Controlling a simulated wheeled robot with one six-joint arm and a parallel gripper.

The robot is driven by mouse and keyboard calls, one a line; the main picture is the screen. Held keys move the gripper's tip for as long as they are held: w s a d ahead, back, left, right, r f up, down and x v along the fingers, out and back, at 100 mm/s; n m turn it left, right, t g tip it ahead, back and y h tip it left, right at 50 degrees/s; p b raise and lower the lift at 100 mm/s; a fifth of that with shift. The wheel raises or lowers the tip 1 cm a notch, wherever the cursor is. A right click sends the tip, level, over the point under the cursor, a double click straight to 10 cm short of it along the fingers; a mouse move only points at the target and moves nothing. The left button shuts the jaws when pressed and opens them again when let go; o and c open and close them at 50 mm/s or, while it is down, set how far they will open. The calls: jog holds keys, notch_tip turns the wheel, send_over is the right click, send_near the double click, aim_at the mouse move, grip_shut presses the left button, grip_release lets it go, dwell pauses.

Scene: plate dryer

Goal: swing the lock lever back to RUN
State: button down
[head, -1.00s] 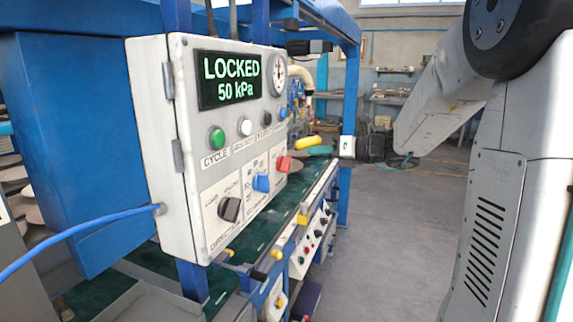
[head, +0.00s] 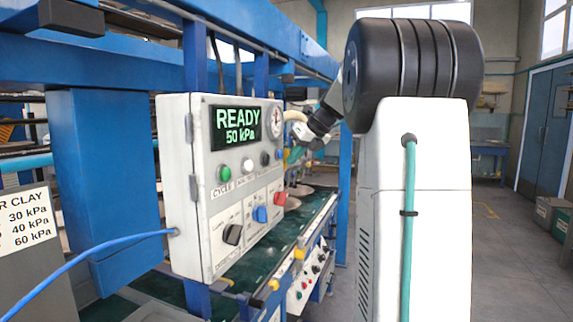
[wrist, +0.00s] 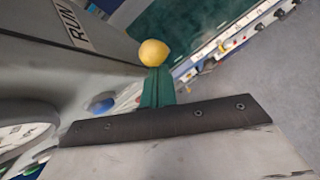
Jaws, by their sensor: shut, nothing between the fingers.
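The lock lever's yellow ball knob (wrist: 153,53) shows in the wrist view, close to the RUN label (wrist: 76,24) on the grey box side. The rest of the lever is hidden. My gripper (wrist: 157,72) is shut with its green fingers together and empty, tips right at the knob. I cannot tell whether they touch it. In the head view my gripper (head: 294,154) is small beyond the far edge of the control box (head: 180,215), and I cannot make out the lever there. The display (head: 238,124) reads READY 50 kPa.
The box front carries a green button (head: 223,174), a black knob (head: 232,234), a blue switch (head: 260,214) and a red switch (head: 280,198). A gauge (head: 275,121) is at its top right. A blue cable (head: 90,246) runs leftward. Open floor (head: 500,240) lies to the right.

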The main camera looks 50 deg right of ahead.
jog(key=shift+w+a+r, duration=0.3)
jog(key=shift+w+r, duration=0.05)
jog(key=shift+w, duration=0.3)
jog(key=a+v, duration=0.1)
jog(key=v, duration=1)
jog(key=shift+s+a, duration=0.15)
jog(key=shift+s, duration=0.3)
jog(key=shift+r, duration=0.1)
